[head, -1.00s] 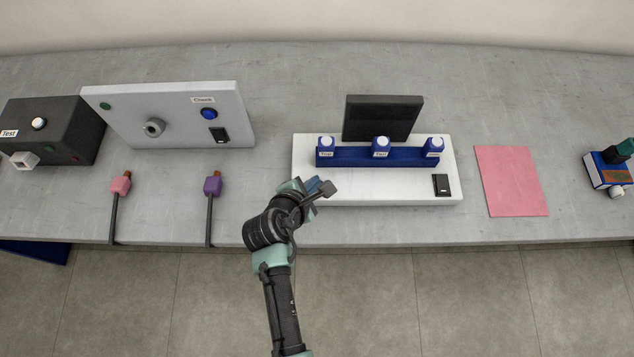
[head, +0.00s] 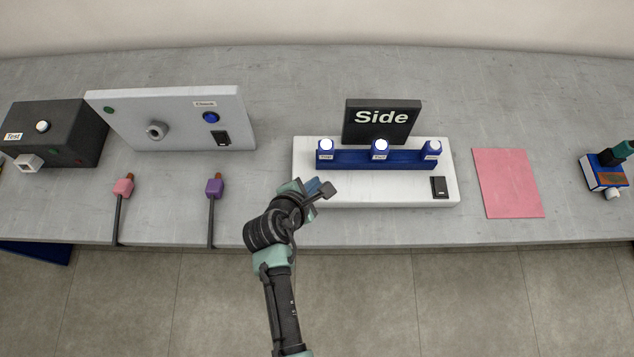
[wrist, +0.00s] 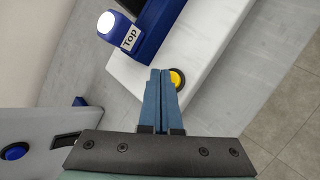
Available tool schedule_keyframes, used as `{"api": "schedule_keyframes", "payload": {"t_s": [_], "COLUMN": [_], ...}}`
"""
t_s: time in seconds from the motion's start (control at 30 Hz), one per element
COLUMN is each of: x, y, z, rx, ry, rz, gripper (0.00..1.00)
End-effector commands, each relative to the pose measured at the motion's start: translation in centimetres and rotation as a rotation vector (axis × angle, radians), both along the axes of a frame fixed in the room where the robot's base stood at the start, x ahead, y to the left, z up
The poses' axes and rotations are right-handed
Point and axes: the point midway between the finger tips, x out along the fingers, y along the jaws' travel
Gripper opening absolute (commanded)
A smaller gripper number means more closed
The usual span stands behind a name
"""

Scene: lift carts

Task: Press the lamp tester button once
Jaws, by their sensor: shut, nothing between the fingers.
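The unit with lamps has a white base (head: 380,192), a blue bar (head: 405,159) with three blue lamp holders, and a dark screen (head: 381,130) reading "Side". The left lamp (head: 326,145) and middle lamp (head: 380,146) glow bright white; the right lamp (head: 433,146) looks dimmer. In the wrist view the "Top" lamp (wrist: 106,22) is lit. A yellow button (wrist: 177,79) in a black ring sits on the base's side, partly behind my fingertips. My gripper (head: 320,188) is shut and empty at the base's front left; the wrist view shows its fingertips (wrist: 160,72) at the button. Contact is unclear.
A black switch (head: 439,187) sits on the base's right. A grey panel (head: 180,105) with a blue button and a black "Test" box (head: 70,130) stand left. Pink (head: 123,187) and purple (head: 214,187) tools stand at the front edge. A pink sheet (head: 507,183) lies right.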

Motion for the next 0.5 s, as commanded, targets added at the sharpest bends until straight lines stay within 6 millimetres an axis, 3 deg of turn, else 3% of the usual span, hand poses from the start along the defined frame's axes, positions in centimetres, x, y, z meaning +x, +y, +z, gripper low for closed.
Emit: {"api": "schedule_keyframes", "payload": {"t_s": [0.5], "x": [0.05], "y": [-0.01], "z": [1.08], "rx": [-0.001], "ry": [-0.001], "rz": [0.0], "gripper": [0.0]}}
